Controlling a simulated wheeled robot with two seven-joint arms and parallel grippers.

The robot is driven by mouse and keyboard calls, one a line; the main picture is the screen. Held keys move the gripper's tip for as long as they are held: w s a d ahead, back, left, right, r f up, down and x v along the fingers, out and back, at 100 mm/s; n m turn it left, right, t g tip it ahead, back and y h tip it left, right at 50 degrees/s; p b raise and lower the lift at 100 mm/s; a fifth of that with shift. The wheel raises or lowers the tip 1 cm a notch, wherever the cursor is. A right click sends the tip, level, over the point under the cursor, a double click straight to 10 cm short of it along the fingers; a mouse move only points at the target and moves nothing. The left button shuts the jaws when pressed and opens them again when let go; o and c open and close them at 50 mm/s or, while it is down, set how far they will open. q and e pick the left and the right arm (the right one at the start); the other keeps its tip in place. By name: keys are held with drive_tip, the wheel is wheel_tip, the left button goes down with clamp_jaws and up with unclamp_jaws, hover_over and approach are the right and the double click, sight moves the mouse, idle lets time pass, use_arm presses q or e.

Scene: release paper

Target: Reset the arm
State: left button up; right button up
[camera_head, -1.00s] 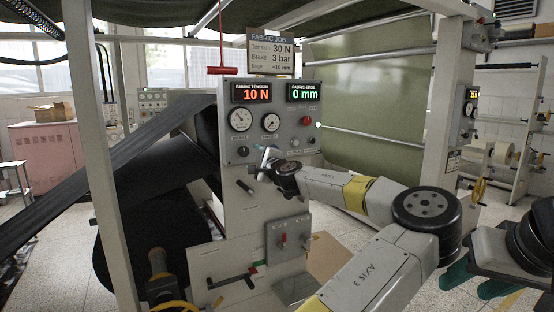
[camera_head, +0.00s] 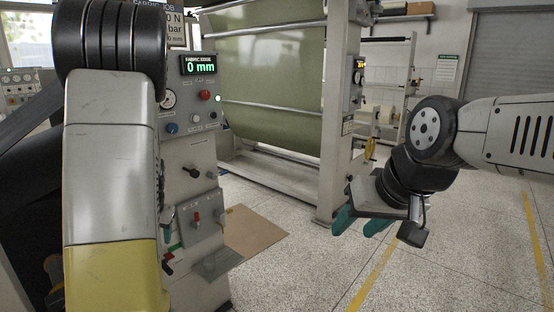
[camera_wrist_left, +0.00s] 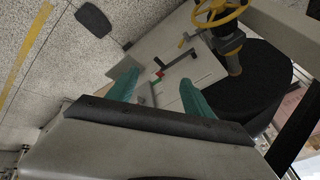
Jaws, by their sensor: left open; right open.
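My left arm (camera_head: 112,185) stands large and upright at the left of the head view, in front of the machine.
The control panel (camera_head: 190,140) with a 0 mm display (camera_head: 200,65) is partly hidden by my left arm. A brown sheet (camera_head: 250,235) lies on the floor. A machine post (camera_head: 335,120) stands behind my right gripper. A yellow handwheel (camera_wrist_left: 222,12) shows in the wrist view.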

use_arm(q)
drive_tip(key=s+d+r+t+h, duration=0.2)
drive_tip(key=s+d+r+h, duration=0.3)
drive_tip(key=s+d+r, duration=1.2)
drive_tip(key=s+d, duration=0.4)
drive_tip(key=shift+r, duration=0.4)
idle(1.0)
